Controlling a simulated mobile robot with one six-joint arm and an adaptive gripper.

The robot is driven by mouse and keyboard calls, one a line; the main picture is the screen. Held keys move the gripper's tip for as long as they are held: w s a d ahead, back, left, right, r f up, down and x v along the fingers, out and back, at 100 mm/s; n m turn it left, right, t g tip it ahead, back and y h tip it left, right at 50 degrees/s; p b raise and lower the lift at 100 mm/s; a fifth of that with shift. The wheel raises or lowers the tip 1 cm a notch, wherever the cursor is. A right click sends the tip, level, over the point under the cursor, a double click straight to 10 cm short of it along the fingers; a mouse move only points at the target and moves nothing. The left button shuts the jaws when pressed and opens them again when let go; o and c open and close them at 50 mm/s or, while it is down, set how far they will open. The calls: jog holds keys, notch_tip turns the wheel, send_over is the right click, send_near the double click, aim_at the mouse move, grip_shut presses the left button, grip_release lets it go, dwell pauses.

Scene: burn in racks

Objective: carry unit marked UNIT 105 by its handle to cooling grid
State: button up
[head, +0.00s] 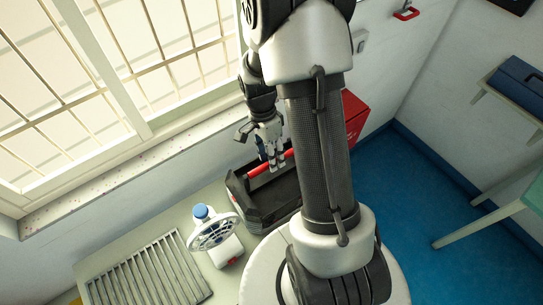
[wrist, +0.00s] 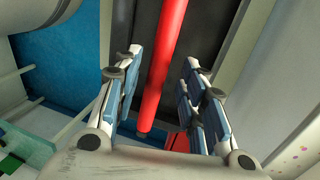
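A black unit (head: 268,208) with a red bar handle (head: 256,168) stands on the bench by the window. No marking is readable on it, so I cannot tell its number. My gripper (head: 272,161) is at the handle, pointing down. In the wrist view the red handle (wrist: 164,60) runs between the two spread fingers (wrist: 160,105), with a gap on each side. The dark unit body (wrist: 206,28) lies beyond it. The cooling grid (head: 150,272), a slatted metal rack, lies on the bench at lower left and its visible slats are bare.
A small white fan (head: 214,234) with a blue top stands between the unit and the grid. A red box (head: 355,112) shows behind my arm. The window sill (head: 110,180) borders the bench. A blue case (head: 518,85) sits on a wall shelf at right.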

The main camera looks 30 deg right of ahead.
jog(key=v, duration=1.1)
jog(key=shift+r, duration=0.2)
